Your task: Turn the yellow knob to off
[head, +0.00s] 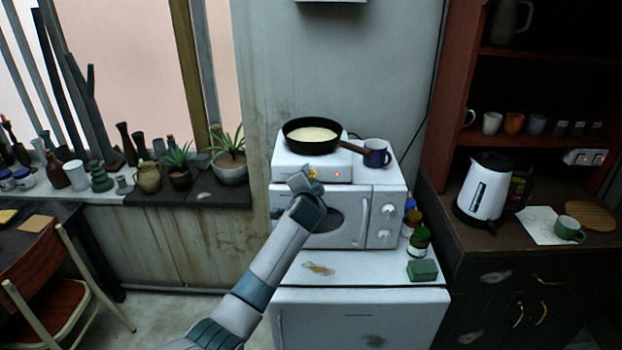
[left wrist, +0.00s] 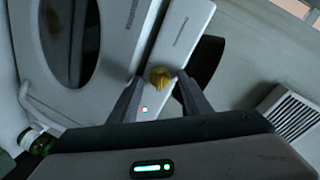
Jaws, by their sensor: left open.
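The yellow knob (left wrist: 160,77) shows in the left wrist view on the front of a white hot plate (left wrist: 183,30). In the head view it is mostly hidden by my gripper, with a bit of yellow (head: 312,174) showing. My left gripper (head: 303,180) is at the front of the hot plate (head: 342,172). Its two fingers (left wrist: 160,92) are open, one on each side of the knob, with gaps visible; I cannot tell whether they touch it. A small red light (head: 337,174) is lit to the right of the knob. My right gripper is not in view.
A black pan (head: 311,146) with pale contents sits on the hot plate, its handle pointing right toward a blue mug (head: 376,154). The hot plate stands on a white oven (head: 385,196) with knobs. Bottles (head: 419,241) and a green block (head: 422,270) stand lower right.

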